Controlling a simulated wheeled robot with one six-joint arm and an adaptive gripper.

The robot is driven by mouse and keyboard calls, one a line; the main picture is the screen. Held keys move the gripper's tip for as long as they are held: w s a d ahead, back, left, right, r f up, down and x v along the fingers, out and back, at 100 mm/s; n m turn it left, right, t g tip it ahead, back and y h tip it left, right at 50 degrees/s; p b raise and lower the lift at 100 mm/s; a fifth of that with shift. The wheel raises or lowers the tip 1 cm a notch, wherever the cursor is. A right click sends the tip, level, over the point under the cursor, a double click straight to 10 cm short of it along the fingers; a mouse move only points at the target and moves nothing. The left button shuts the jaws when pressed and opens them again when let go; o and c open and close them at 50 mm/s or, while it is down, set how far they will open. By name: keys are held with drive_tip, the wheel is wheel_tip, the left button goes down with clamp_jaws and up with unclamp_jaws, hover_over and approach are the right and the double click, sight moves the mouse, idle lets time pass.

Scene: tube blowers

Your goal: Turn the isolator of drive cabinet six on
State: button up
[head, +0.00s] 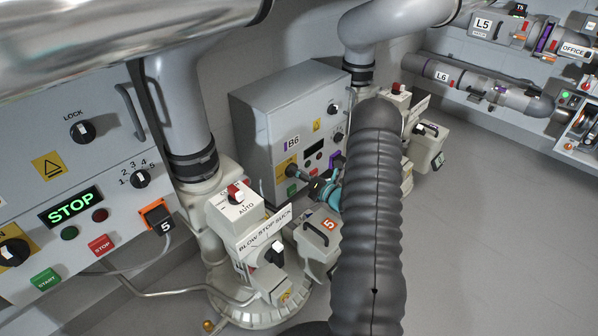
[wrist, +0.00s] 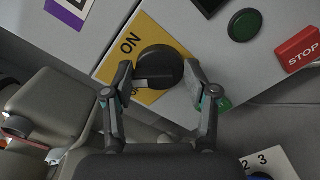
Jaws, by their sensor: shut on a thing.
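Drive cabinet six is the grey box marked B6 (head: 292,142) in the middle of the head view. Its isolator is a round black knob (wrist: 160,66) on a yellow plate (wrist: 143,28) in the wrist view. The word ON reads at the plate's upper left; the lettering below the knob is partly hidden. My gripper (wrist: 158,78) is shut on the knob, one finger on each side. A light grey bar shows across the knob's lower edge. Which mark the knob points to I cannot tell. In the head view my arm hides part of the cabinet's front.
A green button (wrist: 245,25) and a red STOP button (wrist: 298,47) sit right of the knob. Open floor (head: 490,220) lies right.

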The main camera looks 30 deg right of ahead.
drive_tip(key=shift+w+r+m+p, duration=0.1)
drive_tip(key=shift+m+p, duration=0.55)
drive_tip(key=shift+m, duration=1.4)
drive_tip(key=shift+w+r+m+p, duration=0.1)
drive_tip(key=shift+m+p, duration=0.55)
drive_tip(key=shift+m, duration=1.4)
drive_tip(key=shift+f, duration=0.1)
drive_tip(key=shift+c, duration=0.2)
drive_tip(key=o, duration=1.2)
drive_tip(key=shift+a, duration=0.2)
drive_tip(key=shift+c, duration=0.2)
drive_tip(key=shift+d+f+m, duration=0.15)
drive_tip(key=shift+m, duration=0.15)
drive_tip(key=shift+s+d, duration=0.1)
drive_tip(key=v, duration=1.2)
